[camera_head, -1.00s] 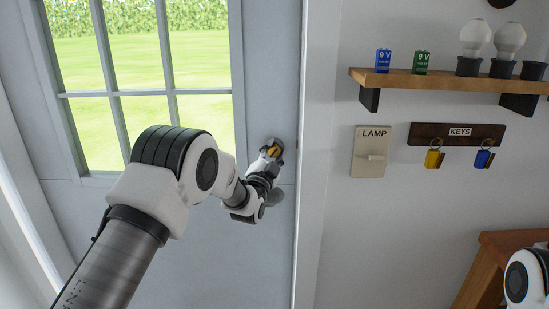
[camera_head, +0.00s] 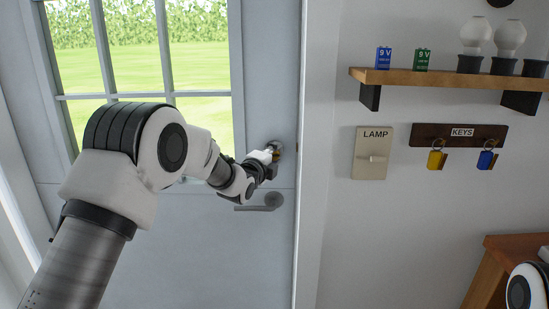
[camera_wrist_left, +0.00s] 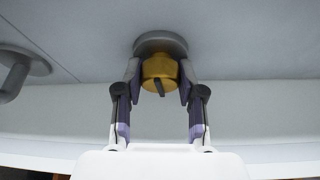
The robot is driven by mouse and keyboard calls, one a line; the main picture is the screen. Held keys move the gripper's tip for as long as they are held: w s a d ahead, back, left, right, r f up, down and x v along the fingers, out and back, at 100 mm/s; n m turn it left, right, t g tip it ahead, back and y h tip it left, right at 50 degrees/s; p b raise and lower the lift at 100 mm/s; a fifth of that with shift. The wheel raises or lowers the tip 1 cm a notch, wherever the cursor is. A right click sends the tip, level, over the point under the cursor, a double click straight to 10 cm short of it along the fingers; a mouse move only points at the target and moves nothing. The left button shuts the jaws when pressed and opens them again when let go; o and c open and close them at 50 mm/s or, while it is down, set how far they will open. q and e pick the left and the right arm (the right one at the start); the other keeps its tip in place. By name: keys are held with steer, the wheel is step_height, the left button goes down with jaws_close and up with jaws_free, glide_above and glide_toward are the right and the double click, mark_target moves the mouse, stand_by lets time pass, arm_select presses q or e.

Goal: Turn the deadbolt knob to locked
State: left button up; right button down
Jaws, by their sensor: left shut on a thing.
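The deadbolt knob (camera_wrist_left: 160,66) is gold with a dark narrow slot or tab on its face. It stands on a round grey plate (camera_wrist_left: 161,41) on the pale grey door (camera_head: 262,90), near the door's right edge. My left gripper (camera_wrist_left: 159,80) has one finger on each side of the knob and is shut on it. In the head view my left gripper (camera_head: 268,157) meets the deadbolt and covers most of it. The exact turn of the knob is hard to tell. My right gripper is out of view.
A grey lever handle (camera_head: 262,203) sits just below the deadbolt. Right of the door frame are a LAMP switch (camera_head: 372,153), a KEYS rack (camera_head: 425,130) with yellow and blue tags, and a shelf (camera_head: 440,79) with batteries and bulbs. A wooden table (camera_head: 515,243) stands lower right.

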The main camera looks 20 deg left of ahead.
arm_select(q)
steer(key=shift+m, duration=0.5)
steer(key=o, duration=1.1)
steer(key=shift+a, duration=0.15)
steer(key=shift+o, duration=0.2)
steer(key=shift+s, duration=0.1)
steer(key=s+a, duration=0.1)
steer(key=s, duration=1)
steer(key=shift+s+a+r, duration=0.15)
steer(key=shift+s+r, duration=0.15)
steer(key=shift+r, duration=0.15)
